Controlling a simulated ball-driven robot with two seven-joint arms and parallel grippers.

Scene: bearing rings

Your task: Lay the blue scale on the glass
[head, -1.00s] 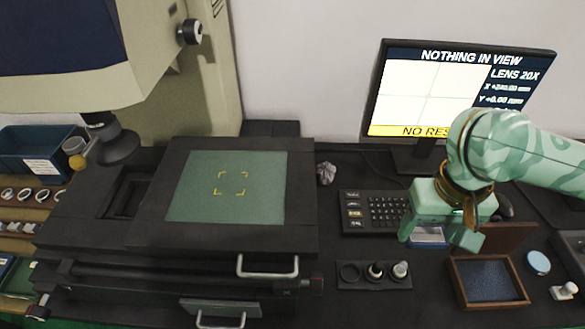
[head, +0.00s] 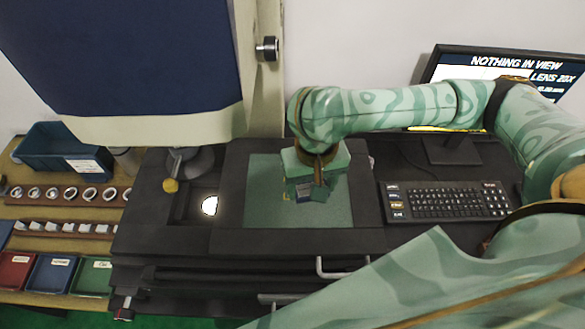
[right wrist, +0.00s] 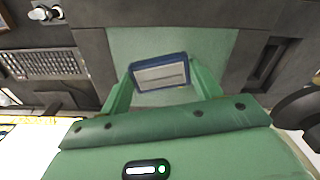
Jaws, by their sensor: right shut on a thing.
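The blue scale (right wrist: 160,75) is a small blue-framed plate with a pale, marked middle. My right gripper (right wrist: 160,82) is shut on it, one finger at each side. In the head view the right gripper (head: 308,190) is over the green glass (head: 265,212) of the dark stage, and a sliver of the scale (head: 304,194) shows below the hand. The hand hides the middle of the glass and most of its corner marks. Whether the scale touches the glass or hangs just above it, I cannot tell. My left gripper is not in view.
The microscope column (head: 262,70) stands behind the stage (head: 230,238), with a lens to the left of the glass. A bright spot (head: 209,205) shows on the stage. A keyboard (head: 445,202) and monitor (head: 500,75) are right; bins and ring racks (head: 70,195) are left.

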